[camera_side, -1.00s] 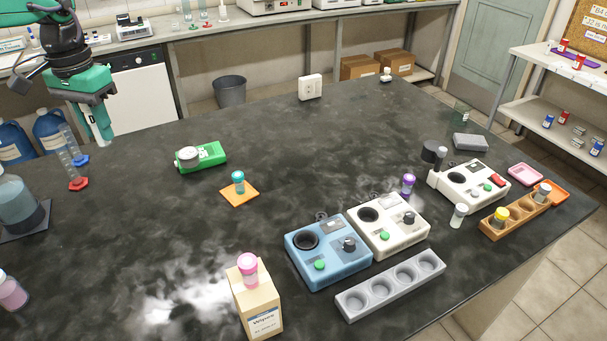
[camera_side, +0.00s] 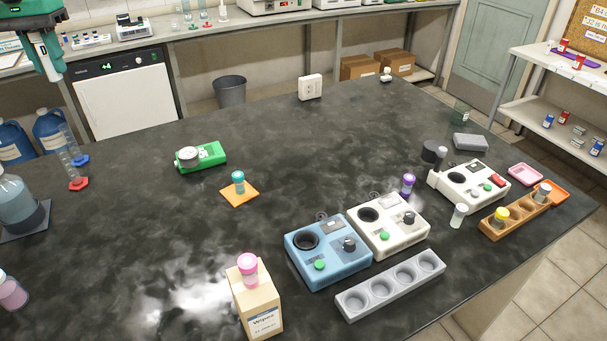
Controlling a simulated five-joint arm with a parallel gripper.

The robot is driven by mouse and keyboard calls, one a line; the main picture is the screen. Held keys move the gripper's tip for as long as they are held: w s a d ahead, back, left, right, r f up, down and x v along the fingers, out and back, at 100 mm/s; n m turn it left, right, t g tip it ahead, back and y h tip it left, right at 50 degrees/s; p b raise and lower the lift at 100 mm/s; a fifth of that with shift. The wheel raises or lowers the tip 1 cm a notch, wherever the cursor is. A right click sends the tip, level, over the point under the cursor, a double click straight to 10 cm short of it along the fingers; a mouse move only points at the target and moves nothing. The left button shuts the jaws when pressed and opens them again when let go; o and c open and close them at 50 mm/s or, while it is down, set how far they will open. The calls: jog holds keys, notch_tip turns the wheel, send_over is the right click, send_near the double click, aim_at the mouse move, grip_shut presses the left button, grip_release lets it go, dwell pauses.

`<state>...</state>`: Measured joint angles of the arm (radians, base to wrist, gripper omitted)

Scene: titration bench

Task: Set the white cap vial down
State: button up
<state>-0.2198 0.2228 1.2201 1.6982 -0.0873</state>
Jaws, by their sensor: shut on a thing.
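My gripper (camera_side: 53,70) is at the top left, raised above the floor side of the bench, partly cut off by the frame edge. A clear vial with a whitish cap (camera_side: 459,215) stands upright on the dark bench at the right, between the white-and-red device and the white device. It is far from my gripper and nothing touches it from above.
A wooden rack (camera_side: 518,213) holds a yellow-capped and a grey-capped vial. An empty-looking grey rack (camera_side: 392,287) is at the front. A teal-capped vial (camera_side: 238,181) stands on an orange mat (camera_side: 247,198). A pink-capped vial (camera_side: 248,268) tops a box.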

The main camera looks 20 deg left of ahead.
jog(key=s+a+n, duration=0.3)
jog(key=a+n, duration=0.3)
jog(key=a, duration=1.3)
jog(key=s+a+f+n, duration=0.1)
jog(key=s+a+n, duration=0.2)
jog(key=s+a, duration=0.35)
jog(key=s+a+n, duration=0.3)
jog(key=s+a, duration=0.1)
jog(key=a, duration=0.6)
notch_tip(320, 180, down, 18)
jog(key=shift+w+d, duration=0.25)
jog(key=shift+d, duration=0.05)
notch_tip(320, 180, down, 18)
jog(key=shift+r, duration=0.15)
jog(key=o, duration=1)
